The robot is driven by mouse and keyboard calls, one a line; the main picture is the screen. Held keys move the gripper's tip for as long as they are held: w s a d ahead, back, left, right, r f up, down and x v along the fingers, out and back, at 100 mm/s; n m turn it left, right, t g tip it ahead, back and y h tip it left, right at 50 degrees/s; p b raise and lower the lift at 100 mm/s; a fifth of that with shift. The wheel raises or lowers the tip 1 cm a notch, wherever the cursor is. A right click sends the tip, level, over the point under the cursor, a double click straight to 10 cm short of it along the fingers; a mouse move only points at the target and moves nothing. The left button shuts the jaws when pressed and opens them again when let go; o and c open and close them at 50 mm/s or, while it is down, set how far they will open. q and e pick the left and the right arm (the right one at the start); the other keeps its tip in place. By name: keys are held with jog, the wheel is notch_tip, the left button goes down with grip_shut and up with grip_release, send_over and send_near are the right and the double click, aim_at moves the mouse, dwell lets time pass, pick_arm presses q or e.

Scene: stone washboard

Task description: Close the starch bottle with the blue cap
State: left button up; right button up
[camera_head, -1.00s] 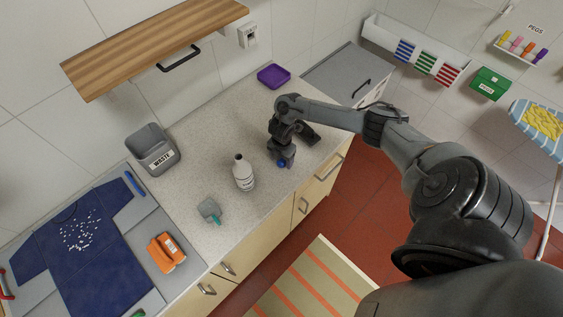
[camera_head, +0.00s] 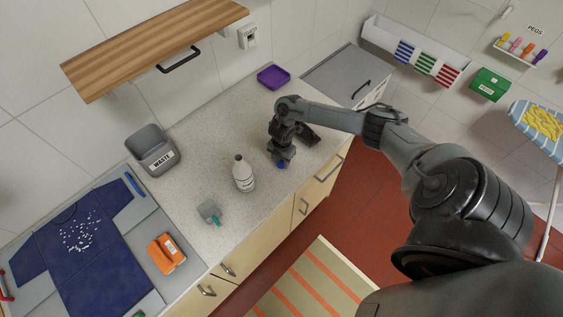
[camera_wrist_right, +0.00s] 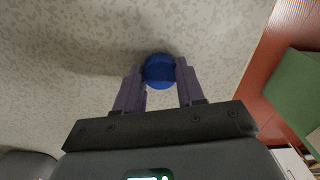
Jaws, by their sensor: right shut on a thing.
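The bottle is not seen in the wrist view. My left gripper is not in view.
A grey scoop with a teal handle (camera_head: 209,211) lies left of the bottle. A grey waste bin (camera_head: 153,150), an orange item (camera_head: 165,253) and a dark blue shirt (camera_head: 75,250) are further left. A purple tray (camera_head: 273,77) sits at the back.

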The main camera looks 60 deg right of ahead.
aim_at(282, 161)
jog(key=shift+r, duration=0.15)
jog(key=shift+r, duration=0.55)
notch_tip(282, 161, up, 3)
jog(key=shift+f, duration=0.2)
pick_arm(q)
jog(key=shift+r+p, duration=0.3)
pick_arm(e)
jog(key=shift+s+d+r, duration=0.25)
jog(key=shift+s+r, duration=0.9)
jog(key=shift+s, duration=0.8)
jog(key=shift+s+d+r, duration=0.25)
jog(key=shift+s+r, duration=0.95)
jog(key=shift+s, duration=0.7)
jog(key=shift+s+d+r, duration=0.25)
jog(key=shift+s+r, duration=0.9)
jog(key=shift+s, duration=0.8)
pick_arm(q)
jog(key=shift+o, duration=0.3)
